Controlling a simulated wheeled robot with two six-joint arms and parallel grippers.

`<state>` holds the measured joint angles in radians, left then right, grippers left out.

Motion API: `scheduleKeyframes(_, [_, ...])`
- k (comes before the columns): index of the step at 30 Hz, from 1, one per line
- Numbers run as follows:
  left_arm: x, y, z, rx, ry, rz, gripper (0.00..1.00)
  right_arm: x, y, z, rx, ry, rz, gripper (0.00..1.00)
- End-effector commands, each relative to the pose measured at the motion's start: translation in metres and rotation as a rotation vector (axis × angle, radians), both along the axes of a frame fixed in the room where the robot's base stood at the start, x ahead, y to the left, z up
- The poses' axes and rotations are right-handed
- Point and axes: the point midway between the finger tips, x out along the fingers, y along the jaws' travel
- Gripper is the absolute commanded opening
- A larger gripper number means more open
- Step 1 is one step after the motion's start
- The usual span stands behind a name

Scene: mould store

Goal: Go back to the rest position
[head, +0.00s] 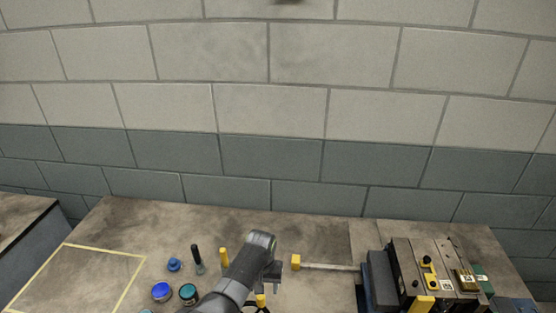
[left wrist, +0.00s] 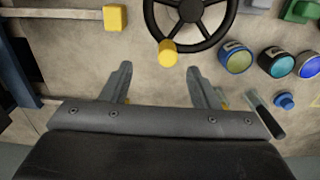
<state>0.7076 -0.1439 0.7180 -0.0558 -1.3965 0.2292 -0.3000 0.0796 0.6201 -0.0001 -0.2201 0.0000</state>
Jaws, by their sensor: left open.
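My left gripper (head: 268,287) is over the middle of the bench in the head view, with its arm coming up from the bottom edge. In the left wrist view its two fingers (left wrist: 158,72) are spread apart with nothing between them. A black handwheel (left wrist: 186,12) with a yellow knob (left wrist: 168,54) lies just beyond the fingertips. The knob appears in line with the gap, and I cannot tell the distance. In the head view my arm hides most of the wheel. My right gripper is in neither view.
A yellow taped area (head: 128,289) is empty. Right are a yellow-ended bar (head: 325,267) and mould blocks (head: 405,275). A block wall (head: 270,160) stands behind.

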Motion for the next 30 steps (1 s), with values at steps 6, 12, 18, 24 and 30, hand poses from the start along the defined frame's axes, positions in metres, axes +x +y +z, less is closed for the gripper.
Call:
scheduleKeyframes(6, [-0.016, 0.023, -0.013, -0.014, -0.021, 0.03, 0.55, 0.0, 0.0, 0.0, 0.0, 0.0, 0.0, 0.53])
scheduleKeyframes(12, [-0.055, 0.069, -0.026, -0.027, -0.073, 0.081, 0.55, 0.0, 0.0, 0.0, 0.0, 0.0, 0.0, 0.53])
scheduleKeyframes(18, [-0.108, 0.115, -0.026, -0.014, -0.13, 0.119, 0.55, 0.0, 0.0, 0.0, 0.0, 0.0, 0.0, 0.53])
scheduleKeyframes(24, [-0.171, 0.157, -0.01, 0.018, -0.185, 0.139, 0.55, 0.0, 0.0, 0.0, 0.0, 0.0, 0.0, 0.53])
scheduleKeyframes(30, [-0.238, 0.189, 0.021, 0.062, -0.238, 0.137, 0.55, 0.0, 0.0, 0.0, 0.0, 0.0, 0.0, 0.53])
